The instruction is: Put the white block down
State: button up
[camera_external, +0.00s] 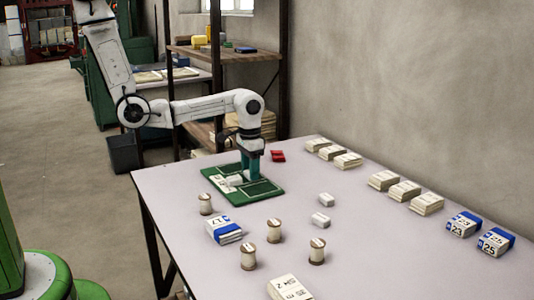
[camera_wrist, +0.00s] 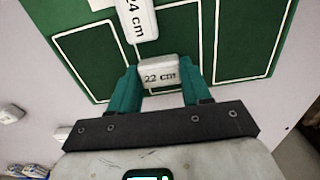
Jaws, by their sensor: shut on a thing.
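My gripper (camera_external: 249,172) points down over the right part of a green board (camera_external: 262,190) on the table. In the wrist view my gripper (camera_wrist: 160,88) has its two teal fingers shut on a white block marked "22 cm" (camera_wrist: 159,76). The held block is over or on the green board (camera_wrist: 192,28); I cannot tell whether it touches. Another white block marked "24 cm" (camera_wrist: 137,18) lies on the board, just beyond the held one. White outlined rectangles mark the board.
Two small white blocks (camera_external: 320,219) lie right of the board. Thread spools (camera_external: 247,258) and blue-banded cloth stacks (camera_external: 224,230) stand toward the front. Red items (camera_external: 278,155) lie behind the board. Several folded cloth stacks (camera_external: 384,180) line the wall side. The table (camera_external: 355,245) has free room right of the board.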

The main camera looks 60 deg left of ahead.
jog(key=o, duration=1)
jog(key=shift+f, duration=0.1)
notch_tip(320, 180, up, 12)
jog(key=shift+m+t, duration=0.3)
jog(key=shift+t, duration=0.2)
jog(key=s+a+f, duration=0.1)
jog(key=s, duration=0.5)
jog(key=s+a+f, duration=0.1)
jog(key=s+a, duration=0.1)
jog(key=s, duration=0.5)
jog(key=s+a, duration=0.1)
jog(key=s, duration=0.6)
jog(key=shift+s+a+f, duration=0.15)
jog(key=shift+a+f, duration=0.05)
jog(key=shift+f, duration=0.2)
jog(key=shift+c, duration=0.2)
